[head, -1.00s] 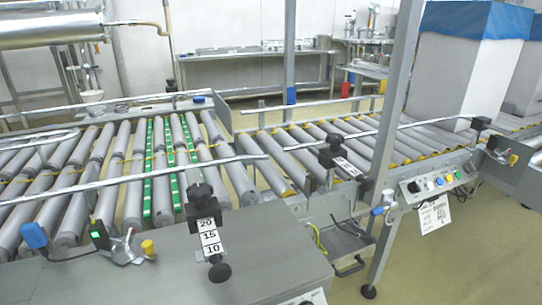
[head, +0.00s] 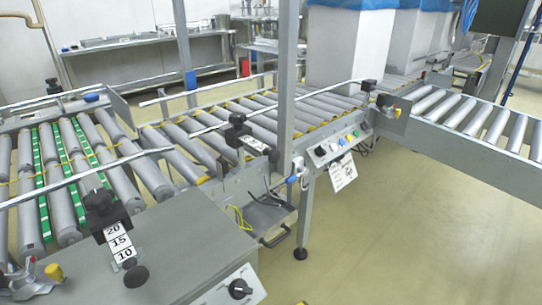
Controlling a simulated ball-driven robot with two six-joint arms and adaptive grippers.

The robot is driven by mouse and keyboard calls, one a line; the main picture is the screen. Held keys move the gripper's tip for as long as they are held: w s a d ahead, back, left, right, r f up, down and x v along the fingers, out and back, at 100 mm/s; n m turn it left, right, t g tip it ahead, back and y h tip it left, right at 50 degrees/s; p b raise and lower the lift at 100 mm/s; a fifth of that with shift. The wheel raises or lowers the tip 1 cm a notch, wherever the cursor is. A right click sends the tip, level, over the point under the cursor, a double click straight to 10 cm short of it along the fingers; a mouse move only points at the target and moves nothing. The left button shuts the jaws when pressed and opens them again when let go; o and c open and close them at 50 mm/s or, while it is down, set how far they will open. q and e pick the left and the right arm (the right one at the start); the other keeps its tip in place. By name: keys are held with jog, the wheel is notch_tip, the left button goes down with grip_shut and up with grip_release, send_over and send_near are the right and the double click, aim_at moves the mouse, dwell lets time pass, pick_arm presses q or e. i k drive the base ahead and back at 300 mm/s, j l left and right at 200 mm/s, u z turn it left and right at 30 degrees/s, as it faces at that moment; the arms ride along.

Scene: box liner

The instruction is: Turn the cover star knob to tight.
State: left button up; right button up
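I cannot tell for sure which part is the cover star knob. A black knob (head: 136,276) sits at the front end of the 20-15-10 scale (head: 121,243) on the near grey cabinet. Its lobes and how tight it is cannot be made out. A black rotary knob (head: 240,289) with a white dial is on the cabinet's sloped front face at the bottom. Neither of my grippers is in view.
The grey cabinet top (head: 180,250) is mostly clear. Roller conveyors (head: 185,150) run behind it and to the right (head: 480,118). A post (head: 286,100) stands mid-view beside a button panel (head: 340,144). White boxes (head: 348,48) stand behind. Open floor (head: 400,220) lies at right.

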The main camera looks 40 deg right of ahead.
aim_at(238, 119)
jog(key=z, duration=1.55)
jog(key=i+l, duration=0.15)
jog(key=l, duration=0.2)
jog(key=l+u, duration=0.15)
jog(key=u, duration=0.3)
jog(key=l+u, duration=0.2)
jog(key=u, duration=0.25)
jog(key=l+u, duration=0.2)
jog(key=u, duration=0.2)
jog(key=i, duration=0.05)
